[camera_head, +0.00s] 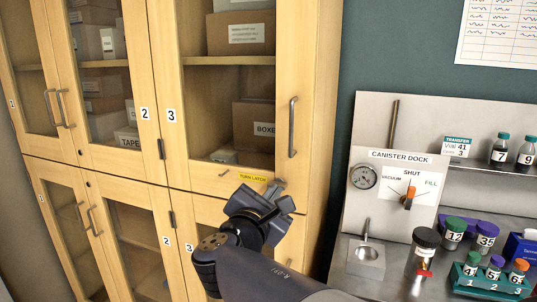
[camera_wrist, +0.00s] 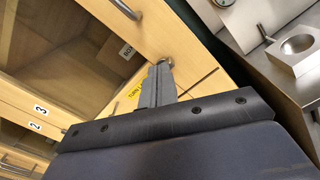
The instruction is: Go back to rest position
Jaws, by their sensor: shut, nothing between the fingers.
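My gripper (camera_head: 274,188) is in front of wooden cabinet 3 (camera_head: 304,80), at the seam between its upper and lower doors. The fingers are together with nothing between them. They point at a small metal latch (camera_head: 280,184) beside a yellow "TURN LATCH" label (camera_head: 252,178). In the wrist view the closed fingers (camera_wrist: 160,78) end at the round metal latch part (camera_wrist: 166,62); I cannot tell whether they touch it. The fingers partly cover the yellow label (camera_wrist: 134,92). The upper door 3 looks closed, with its bar handle (camera_head: 293,127) at the right.
Steel canister dock (camera_head: 390,155) stands to the right, with a gauge (camera_head: 364,177), an orange-pointer dial (camera_head: 408,200) and a metal cup block (camera_head: 367,258). Several lidded jars and a green vial rack (camera_head: 490,281) crowd its bench. More glass-door cabinets (camera_head: 146,60) stand left.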

